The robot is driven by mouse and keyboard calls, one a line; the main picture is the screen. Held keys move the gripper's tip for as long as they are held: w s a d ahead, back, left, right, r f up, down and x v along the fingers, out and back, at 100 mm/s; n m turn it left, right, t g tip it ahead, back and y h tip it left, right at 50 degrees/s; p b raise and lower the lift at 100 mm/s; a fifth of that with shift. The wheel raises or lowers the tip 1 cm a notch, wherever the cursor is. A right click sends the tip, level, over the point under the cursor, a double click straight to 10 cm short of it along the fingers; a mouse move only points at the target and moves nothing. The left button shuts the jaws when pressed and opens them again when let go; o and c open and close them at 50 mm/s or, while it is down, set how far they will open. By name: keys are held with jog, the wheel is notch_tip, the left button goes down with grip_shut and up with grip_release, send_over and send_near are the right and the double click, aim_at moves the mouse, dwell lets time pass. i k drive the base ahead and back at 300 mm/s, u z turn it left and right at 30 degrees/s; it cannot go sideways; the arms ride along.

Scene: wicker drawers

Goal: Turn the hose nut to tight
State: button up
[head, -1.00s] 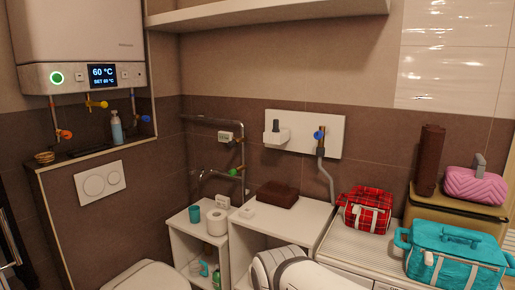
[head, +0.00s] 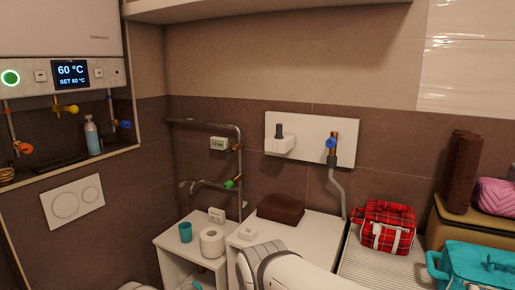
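A grey hose (head: 337,188) hangs from a brass tap with a blue handle (head: 331,142) on the white wall panel (head: 308,128). The dark collar at the hose's top end, just under the tap, looks like the hose nut (head: 341,161). It is too small to tell whether it is tight or loose. A white rounded part of my arm shows at the bottom middle. My gripper is not in view, so its distance from the nut cannot be seen.
Below the panel, a brown box (head: 281,209) and a white shelf unit (head: 316,229) stand by the wall. A red plaid bag (head: 387,226) and a teal bag (head: 480,265) are at the right. Pipes with a green-handled valve (head: 231,184) run left of the panel.

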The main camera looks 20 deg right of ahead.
aim_at(330, 161)
jog(key=i, duration=1)
jog(key=z, duration=1.65)
